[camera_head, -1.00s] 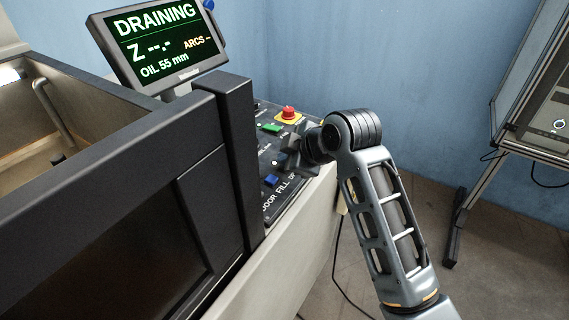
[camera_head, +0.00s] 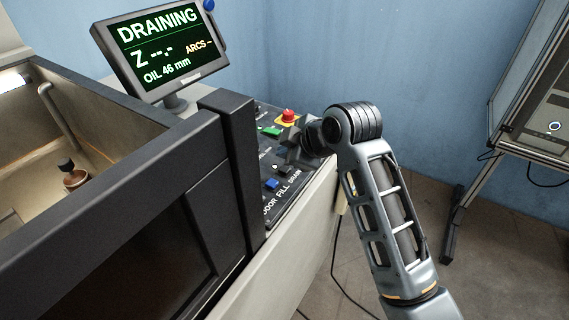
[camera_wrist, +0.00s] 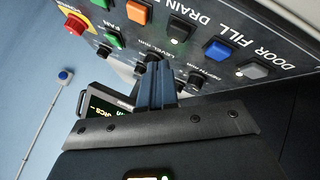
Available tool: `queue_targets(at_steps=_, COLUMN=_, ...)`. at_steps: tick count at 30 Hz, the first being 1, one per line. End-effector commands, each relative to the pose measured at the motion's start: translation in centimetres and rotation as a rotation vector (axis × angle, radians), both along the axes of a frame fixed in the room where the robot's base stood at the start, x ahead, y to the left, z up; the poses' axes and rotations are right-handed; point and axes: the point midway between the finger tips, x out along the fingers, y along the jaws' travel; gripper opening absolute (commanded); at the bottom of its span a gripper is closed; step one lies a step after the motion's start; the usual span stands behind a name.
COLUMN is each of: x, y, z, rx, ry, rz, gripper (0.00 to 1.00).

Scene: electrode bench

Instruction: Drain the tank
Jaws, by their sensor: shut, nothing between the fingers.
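The monitor (camera_head: 160,47) reads DRAINING, OIL 46 mm. The open tank (camera_head: 110,152) is at left in the head view; a brownish, dark-topped piece (camera_head: 75,178) shows inside. The control panel (camera_head: 262,160) is right of it. In the head view my gripper (camera_head: 292,143) partly hides the panel.
A red emergency stop (camera_head: 288,116) on a yellow base and a green button (camera_head: 270,131) lie close to my gripper. The tank's black front frame (camera_head: 130,190) rises left of the panel. A framed cabinet (camera_head: 535,125) stands at right, with open floor between.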

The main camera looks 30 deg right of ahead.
Motion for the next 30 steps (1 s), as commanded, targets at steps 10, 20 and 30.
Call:
queue_targets(at_steps=10, x=0.0, y=0.0, z=3.3, rx=0.000, ry=-0.002, rz=0.001, gripper=0.00)
queue_targets(at_steps=20, x=0.0, y=0.0, z=3.4, rx=0.000, ry=0.000, rz=0.000, gripper=0.00)
queue_targets(at_steps=30, x=0.0, y=0.0, z=3.3, rx=0.000, ry=0.000, rz=0.000, gripper=0.00)
